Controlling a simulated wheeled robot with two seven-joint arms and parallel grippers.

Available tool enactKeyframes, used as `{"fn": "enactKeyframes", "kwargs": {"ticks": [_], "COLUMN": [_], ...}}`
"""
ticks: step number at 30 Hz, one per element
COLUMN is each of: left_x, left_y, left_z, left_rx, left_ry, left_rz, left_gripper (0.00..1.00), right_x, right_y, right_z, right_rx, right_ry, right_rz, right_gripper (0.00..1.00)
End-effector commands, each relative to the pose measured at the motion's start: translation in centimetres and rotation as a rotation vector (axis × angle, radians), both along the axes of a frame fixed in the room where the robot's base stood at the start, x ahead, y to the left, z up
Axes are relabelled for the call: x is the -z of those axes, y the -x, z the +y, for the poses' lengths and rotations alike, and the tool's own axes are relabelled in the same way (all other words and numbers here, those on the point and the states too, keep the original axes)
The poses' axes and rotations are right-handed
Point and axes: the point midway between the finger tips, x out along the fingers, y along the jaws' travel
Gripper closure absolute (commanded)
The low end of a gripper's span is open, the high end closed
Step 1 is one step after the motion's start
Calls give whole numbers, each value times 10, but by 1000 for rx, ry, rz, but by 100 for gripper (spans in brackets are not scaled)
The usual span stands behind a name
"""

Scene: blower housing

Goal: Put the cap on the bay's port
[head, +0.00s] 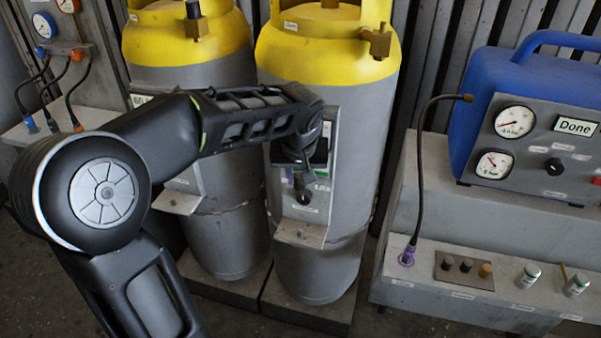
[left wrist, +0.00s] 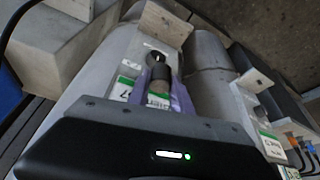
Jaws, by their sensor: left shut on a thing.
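My left gripper (head: 302,186) is at the front plate (head: 313,228) of the right-hand grey and yellow cylinder, which looks like the bay. In the left wrist view its purple fingers (left wrist: 167,97) are shut on a small dark cap (left wrist: 161,76). The cap's far end is close to a round port (left wrist: 156,56) on the plate. I cannot tell whether the cap touches the port or sits on it. In the head view the gripper and arm cover much of the plate, and the port is not clear. My right gripper is not in view.
A second cylinder (head: 225,225) with a similar plate stands close on the left. A small shelf (head: 301,233) juts from the plate below the gripper. On the right, a grey bench (head: 480,315) holds a blue machine (head: 480,75), a hose (head: 421,160) and several small caps (head: 466,265).

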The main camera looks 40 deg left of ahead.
Motion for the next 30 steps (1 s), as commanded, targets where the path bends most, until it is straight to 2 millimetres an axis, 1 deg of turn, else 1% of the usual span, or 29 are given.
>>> {"fn": "enactKeyframes", "kwargs": {"ticks": [2, 5, 8, 11, 12, 15, 18, 19, 21, 23, 30], "left_x": [2, 10, 26, 47, 56, 77, 92, 95, 100, 102, 102], "left_y": [-1, -8, -18, -29, -33, -39, -41, -41, -41, -41, -41], "left_z": [-3, -14, -38, -72, -87, -124, -153, -159, -169, -172, -173], "left_rx": [10, 54, 141, 262, 312, 435, 531, 552, 584, 597, 599], "left_ry": [0, -1, -3, -5, -4, -4, -1, -1, 0, 0, 0], "left_rz": [1, 3, 7, 8, 8, 7, 4, 4, 1, 1, 0], "left_gripper": [100, 100, 100, 100, 100, 100, 100, 100, 100, 100, 100], "right_x": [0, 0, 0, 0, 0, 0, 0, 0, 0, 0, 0], "right_y": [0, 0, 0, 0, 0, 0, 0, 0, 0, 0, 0], "right_z": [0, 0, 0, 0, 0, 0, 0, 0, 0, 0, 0], "right_rx": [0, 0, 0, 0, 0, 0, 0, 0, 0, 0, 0], "right_ry": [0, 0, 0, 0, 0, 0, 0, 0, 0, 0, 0], "right_rz": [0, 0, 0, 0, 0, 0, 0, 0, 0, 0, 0], "right_gripper": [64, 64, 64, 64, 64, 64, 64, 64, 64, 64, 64]}}
